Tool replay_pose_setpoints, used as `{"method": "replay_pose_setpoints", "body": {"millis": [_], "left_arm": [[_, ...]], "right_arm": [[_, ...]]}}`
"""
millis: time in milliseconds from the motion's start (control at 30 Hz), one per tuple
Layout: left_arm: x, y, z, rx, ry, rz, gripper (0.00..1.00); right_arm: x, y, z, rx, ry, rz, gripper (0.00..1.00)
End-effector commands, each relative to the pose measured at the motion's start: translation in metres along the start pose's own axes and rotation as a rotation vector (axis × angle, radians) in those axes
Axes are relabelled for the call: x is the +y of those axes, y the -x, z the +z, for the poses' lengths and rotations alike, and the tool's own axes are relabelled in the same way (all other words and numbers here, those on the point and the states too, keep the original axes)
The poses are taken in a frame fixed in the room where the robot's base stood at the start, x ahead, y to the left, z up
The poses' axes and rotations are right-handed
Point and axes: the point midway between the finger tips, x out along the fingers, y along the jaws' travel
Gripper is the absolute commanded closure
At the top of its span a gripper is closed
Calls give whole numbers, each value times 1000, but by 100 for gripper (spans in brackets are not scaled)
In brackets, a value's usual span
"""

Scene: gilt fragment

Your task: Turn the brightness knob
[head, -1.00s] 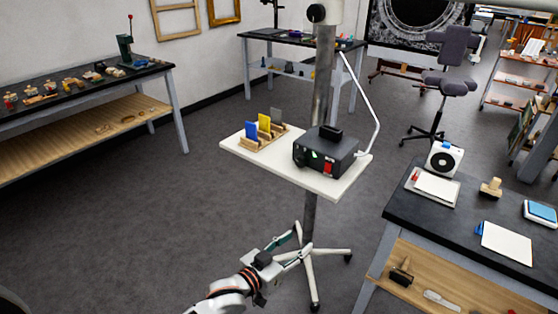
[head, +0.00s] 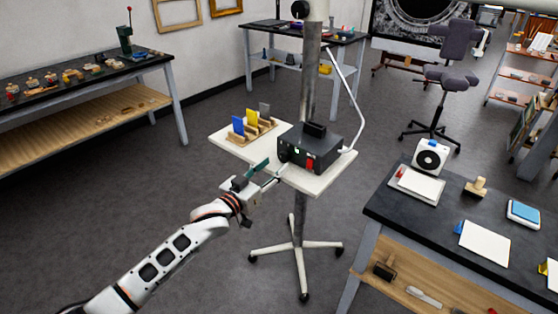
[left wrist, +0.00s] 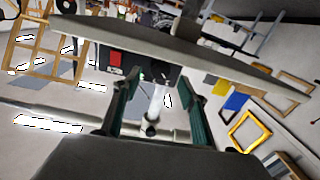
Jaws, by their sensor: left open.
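The black control box (head: 318,152) sits on the white shelf (head: 225,140) of a pole stand. Its front has a dark round knob (head: 284,155) at the left end and a red switch (head: 310,165) at the right. My left gripper (head: 269,173) is open and empty, just in front of the box near the knob and the shelf's front edge. I cannot tell if it touches anything. In the left wrist view, upside down, the box (left wrist: 138,68) and red switch (left wrist: 115,58) show beyond the open fingers (left wrist: 160,88); the knob is not clear. My right gripper is not in view.
A wooden rack with blue, yellow and grey cards (head: 252,128) stands on the shelf left of the box. The pole (head: 309,75) rises behind the box, and a white cable (head: 352,100) runs at its right. A dark-topped table (head: 400,215) stands at the right front.

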Motion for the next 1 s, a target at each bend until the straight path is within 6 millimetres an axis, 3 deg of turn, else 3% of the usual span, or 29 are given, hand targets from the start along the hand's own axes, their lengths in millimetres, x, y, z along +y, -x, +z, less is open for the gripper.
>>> {"method": "replay_pose_setpoints", "body": {"millis": [100, 300, 700, 867, 1000], "left_arm": [[1, -19, 0, 1, 0, 0, 57], [0, -40, 1, -1, 1, 0, 57], [0, -47, 1, -1, 0, 0, 57], [0, -47, 1, -1, 0, 0, 96], [0, -47, 1, -1, -2, 0, 96]], "right_arm": [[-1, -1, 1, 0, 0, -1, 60], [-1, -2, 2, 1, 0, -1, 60], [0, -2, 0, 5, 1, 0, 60], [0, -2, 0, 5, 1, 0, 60], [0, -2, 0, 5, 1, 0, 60]]}}
